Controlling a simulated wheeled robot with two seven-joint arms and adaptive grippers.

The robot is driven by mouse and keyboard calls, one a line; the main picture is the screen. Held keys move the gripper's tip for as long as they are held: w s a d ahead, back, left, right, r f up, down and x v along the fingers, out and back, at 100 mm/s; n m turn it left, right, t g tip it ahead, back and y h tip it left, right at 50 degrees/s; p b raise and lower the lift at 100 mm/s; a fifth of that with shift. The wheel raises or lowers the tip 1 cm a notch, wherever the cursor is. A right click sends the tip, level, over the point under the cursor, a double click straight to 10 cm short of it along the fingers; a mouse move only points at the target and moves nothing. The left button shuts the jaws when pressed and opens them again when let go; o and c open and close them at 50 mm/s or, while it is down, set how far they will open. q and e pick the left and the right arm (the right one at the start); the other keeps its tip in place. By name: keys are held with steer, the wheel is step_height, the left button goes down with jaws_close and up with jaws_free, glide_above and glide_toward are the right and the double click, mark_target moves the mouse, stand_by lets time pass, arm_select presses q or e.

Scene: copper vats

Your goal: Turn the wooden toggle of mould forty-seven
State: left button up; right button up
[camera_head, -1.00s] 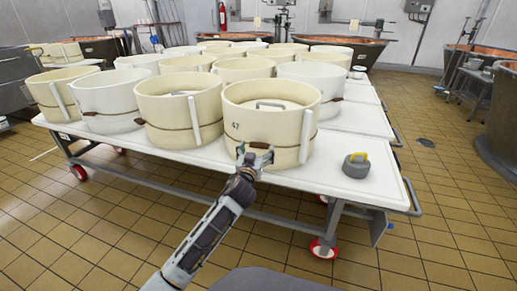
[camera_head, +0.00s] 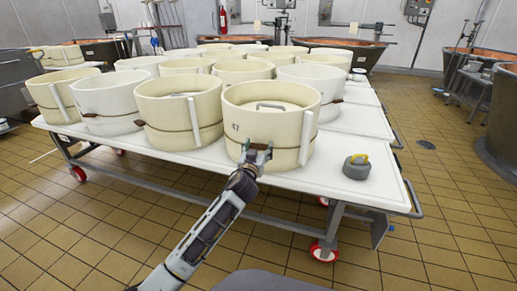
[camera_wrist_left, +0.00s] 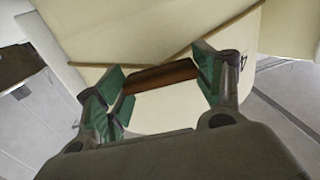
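Mould forty-seven (camera_head: 235,146) is a cream round mould at the table's front right corner, its number small and dark on the side. Its brown wooden toggle (camera_wrist_left: 160,76) lies across the strap (camera_wrist_left: 125,64) on the mould's near side. My left gripper (camera_head: 256,154) is at the front of this mould. In the left wrist view, its green-padded fingers (camera_wrist_left: 158,84) stand at the two ends of the toggle, which spans the gap and appears to meet both pads. The toggle lies along the strap, slightly tilted in that view. My right gripper is not in view.
Several cream and white moulds (camera_head: 180,105) crowd the white wheeled table (camera_head: 340,190). A grey weight with a yellow handle (camera_head: 356,167) stands right of mould forty-seven. Copper vats (camera_head: 345,52) stand behind.

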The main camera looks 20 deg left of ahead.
arm_select(q)
steer(key=c, duration=0.4)
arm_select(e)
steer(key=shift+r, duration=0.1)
